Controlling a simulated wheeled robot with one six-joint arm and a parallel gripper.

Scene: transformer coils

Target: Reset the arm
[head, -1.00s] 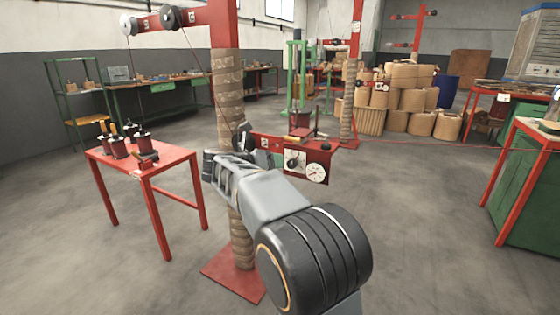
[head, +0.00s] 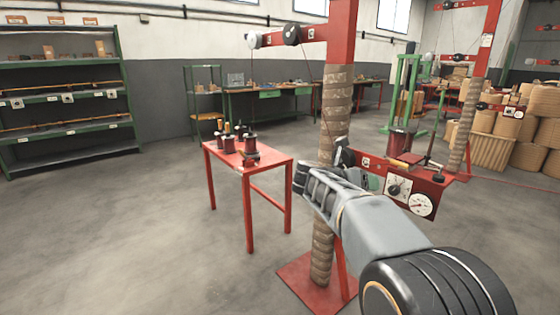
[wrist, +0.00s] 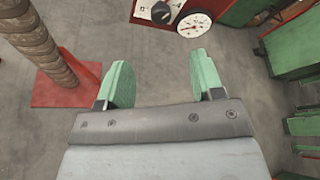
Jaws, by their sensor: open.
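My arm reaches forward from the lower right in the head view, with my gripper (head: 318,177) at its far end, in front of the wrapped column. In the wrist view my gripper (wrist: 160,84) shows two green fingers set wide apart, with only grey floor between them. It is open and empty. In the head view the fingertips are hard to make out.
A red table (head: 247,162) with several dark red coils (head: 249,142) stands left of the wrapped column (head: 337,118). A red panel with a dial (head: 420,204) is right of my gripper. Green shelves (head: 64,98) stand far left; the left floor is clear.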

